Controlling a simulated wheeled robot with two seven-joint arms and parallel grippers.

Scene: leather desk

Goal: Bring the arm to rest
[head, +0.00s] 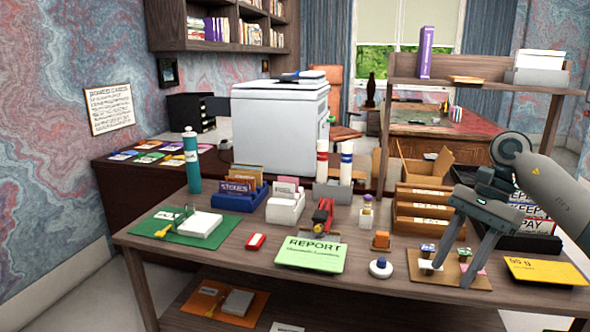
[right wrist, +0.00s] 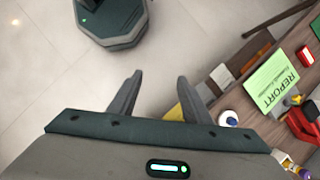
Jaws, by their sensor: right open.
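My right arm (head: 560,190) comes in from the right in the head view. My right gripper (head: 452,277) is open and empty, its fingers pointing down in front of the right part of the wooden desk (head: 215,262). In the right wrist view the two fingers of the right gripper (right wrist: 160,76) stand apart with only pale floor between them. The desk edge lies to the right of them there. My left gripper is not in view.
On the desk are a green REPORT card (head: 310,254), a white round item with a blue top (head: 381,268), a brown board (head: 425,275) with small cups, a yellow card (head: 545,271) and wooden trays (head: 423,211). Pale tiled floor (right wrist: 50,80) is open beside the desk.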

